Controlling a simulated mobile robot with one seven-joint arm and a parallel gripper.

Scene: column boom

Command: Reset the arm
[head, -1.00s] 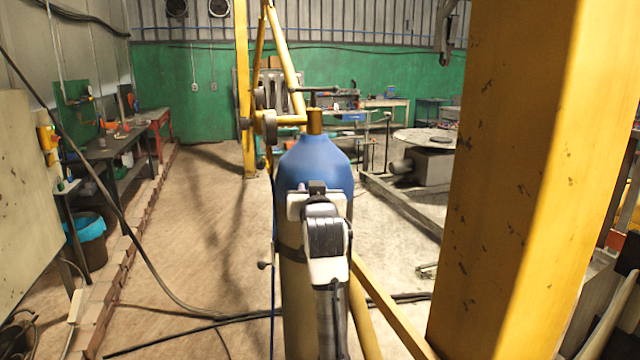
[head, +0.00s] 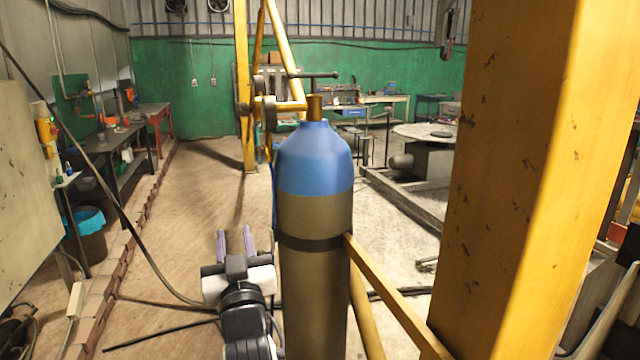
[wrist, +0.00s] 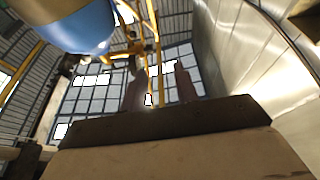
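My gripper (head: 235,243) shows low in the head view, just left of the gas cylinder, with its two fingers pointing up and away. The fingers stand parallel with a gap between them, and nothing is held there. In the wrist view my gripper (wrist: 160,95) also shows two dark fingers apart, with windows and roof behind them. My arm comes up from the bottom edge of the head view.
A gas cylinder (head: 315,230) with a blue top stands close right of my gripper; its blue part (wrist: 75,25) fills the wrist view's upper left. A yellow column (head: 520,180) stands at right. A cable (head: 150,265) hangs at left. Floor left of the gripper is mostly clear.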

